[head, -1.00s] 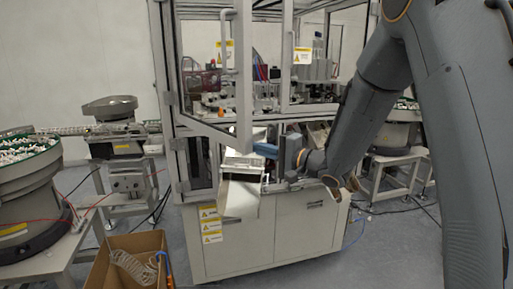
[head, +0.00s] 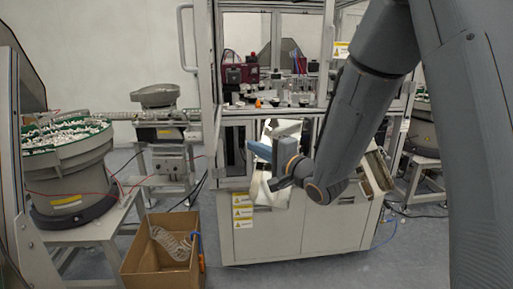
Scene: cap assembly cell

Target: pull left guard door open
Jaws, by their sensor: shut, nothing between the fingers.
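The left guard door (head: 207,80) is swung wide open at the left side of the machine cabinet, seen almost edge-on. Its curved grey handle (head: 182,40) sticks out on the door's left side. My gripper (head: 258,150) is in front of the cabinet's lower opening, right of and below the door handle. It is shut, empty and clear of the handle. Its fingertips are small and hard to make out. My arm hides part of the cabinet's right side.
A cardboard box (head: 160,255) with coiled clear tubing stands on the floor at front left. A bowl feeder (head: 70,170) with white parts stands at left, a smaller feeder (head: 160,97) behind it.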

